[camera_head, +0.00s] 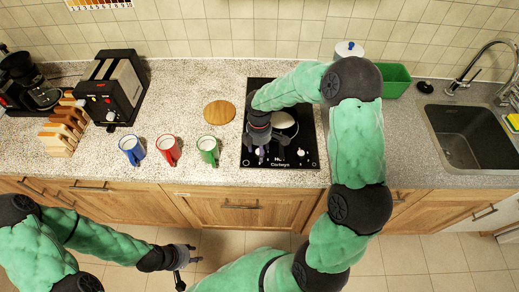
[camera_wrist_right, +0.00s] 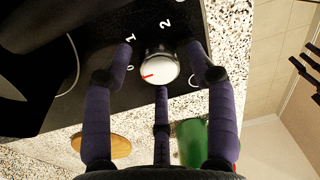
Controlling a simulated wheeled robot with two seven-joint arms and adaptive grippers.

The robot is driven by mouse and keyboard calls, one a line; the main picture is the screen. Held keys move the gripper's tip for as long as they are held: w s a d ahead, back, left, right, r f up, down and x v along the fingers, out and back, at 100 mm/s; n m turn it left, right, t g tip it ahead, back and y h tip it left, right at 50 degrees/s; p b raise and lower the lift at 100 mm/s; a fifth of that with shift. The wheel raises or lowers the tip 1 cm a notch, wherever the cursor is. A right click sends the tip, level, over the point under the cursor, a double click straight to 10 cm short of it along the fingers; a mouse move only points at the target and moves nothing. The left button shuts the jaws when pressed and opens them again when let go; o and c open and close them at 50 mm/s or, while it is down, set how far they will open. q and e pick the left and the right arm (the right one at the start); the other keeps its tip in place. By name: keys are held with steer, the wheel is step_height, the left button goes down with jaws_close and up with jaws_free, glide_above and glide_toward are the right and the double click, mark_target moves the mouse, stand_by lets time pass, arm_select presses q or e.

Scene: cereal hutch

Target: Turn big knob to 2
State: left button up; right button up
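The big knob (camera_wrist_right: 158,68) is a round silver dial with a red mark, on the black hob (camera_wrist_right: 82,108). In the right wrist view its mark points left and slightly down, close to the printed 0. The printed 1 and 2 stand above it, left and right. My right gripper (camera_wrist_right: 159,54) has its purple fingers spread on both sides of the knob, with visible gaps; a third finger is below it. In the head view my right gripper (camera_head: 262,146) is over the hob (camera_head: 310,158) and hides part of it. My left gripper (camera_head: 186,259) is open and empty, low in front of the cabinets.
Blue (camera_head: 132,150), red (camera_head: 168,150) and green (camera_head: 208,150) mugs stand left of the hob. A wooden disc (camera_head: 219,112) lies behind them. A toaster (camera_head: 112,88) is farther left. A green container (camera_head: 396,80) and the sink (camera_head: 468,137) are on the right.

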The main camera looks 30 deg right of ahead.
steer(key=c, duration=0.8)
steer(key=shift+m, duration=0.3)
steer(key=m, duration=0.4)
steer(key=shift+b, duration=0.35)
steer(key=m+b, duration=0.1)
steer(key=m, duration=0.4)
steer(key=shift+m, duration=0.4)
steer(key=m+b, duration=0.1)
steer(key=m, duration=0.5)
steer(key=shift+t+b, duration=0.35)
steer(key=shift+t, duration=0.05)
steer(key=m+b, duration=0.1)
steer(key=m, duration=0.3)
steer(key=shift+d+m, duration=0.1)
steer(key=shift+m, duration=0.2)
steer(key=shift+s+m+b, duration=0.1)
steer(key=shift+m+b, duration=0.4)
steer(key=shift+m, duration=0.9)
steer(key=shift+r, duration=0.1)
